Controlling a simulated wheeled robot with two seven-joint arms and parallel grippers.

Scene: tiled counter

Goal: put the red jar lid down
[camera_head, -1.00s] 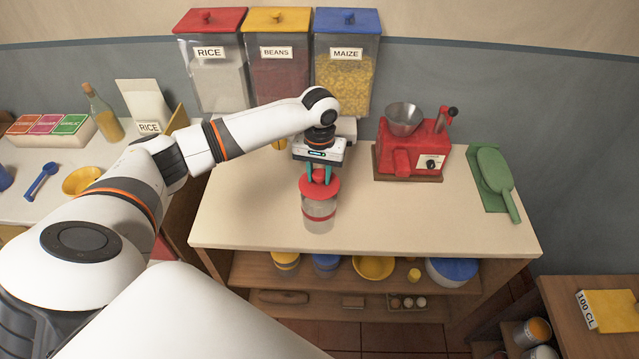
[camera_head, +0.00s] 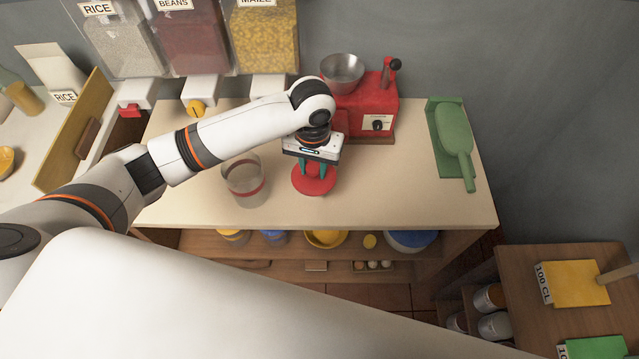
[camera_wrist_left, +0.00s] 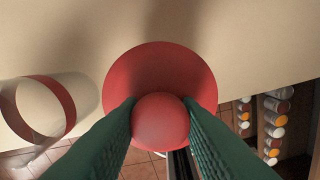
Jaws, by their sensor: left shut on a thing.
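The red jar lid (camera_head: 314,184) is a round disc with a ball-shaped knob, right of the jar in the head view. My left gripper (camera_head: 316,168) points down and is shut on the knob. In the left wrist view the lid (camera_wrist_left: 160,65) lies between and beyond my green fingers (camera_wrist_left: 160,125), which press on both sides of the knob. I cannot tell whether the lid touches the counter. The clear jar (camera_head: 244,184) with a red band stands open on the counter, apart from the lid. It also shows in the left wrist view (camera_wrist_left: 60,108). My right gripper is not in view.
The pale counter (camera_head: 405,195) is bare to the right of the lid, with its front edge close by. A red mill (camera_head: 365,108) stands behind and a green scoop (camera_head: 453,140) lies at the right. Dispensers (camera_head: 190,40) hang at the back left.

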